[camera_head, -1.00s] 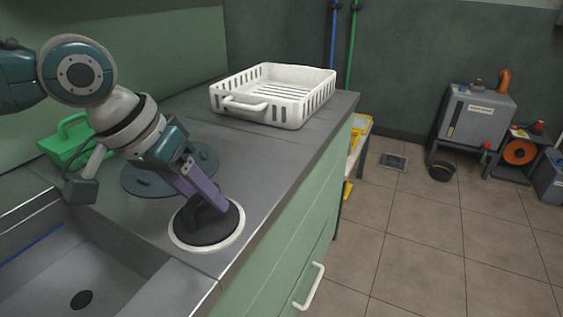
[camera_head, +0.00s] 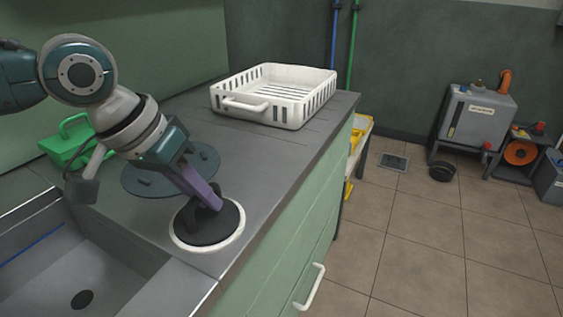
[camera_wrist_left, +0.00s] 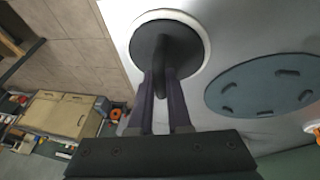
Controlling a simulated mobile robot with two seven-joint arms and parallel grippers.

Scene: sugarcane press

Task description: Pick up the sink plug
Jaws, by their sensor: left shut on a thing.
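The sink plug (camera_head: 210,227) is a black disc with a raised black handle and a white rim around it. It rests on the grey counter near the front edge, just right of the sink. My left gripper (camera_head: 211,202) comes down from the upper left, its purple fingers shut on the plug's handle. In the left wrist view the plug (camera_wrist_left: 188,44) is at the top, and the two fingers (camera_wrist_left: 160,84) close around its handle. I cannot tell any gap between plug and counter. My right gripper is not in view.
The sink (camera_head: 50,270) with a dark drain hole is at lower left. A dark teal disc (camera_head: 150,181) with small lugs lies behind the plug. A green caddy (camera_head: 68,146) and a white slotted basket (camera_head: 270,118) stand farther back. The counter between plug and basket is clear.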

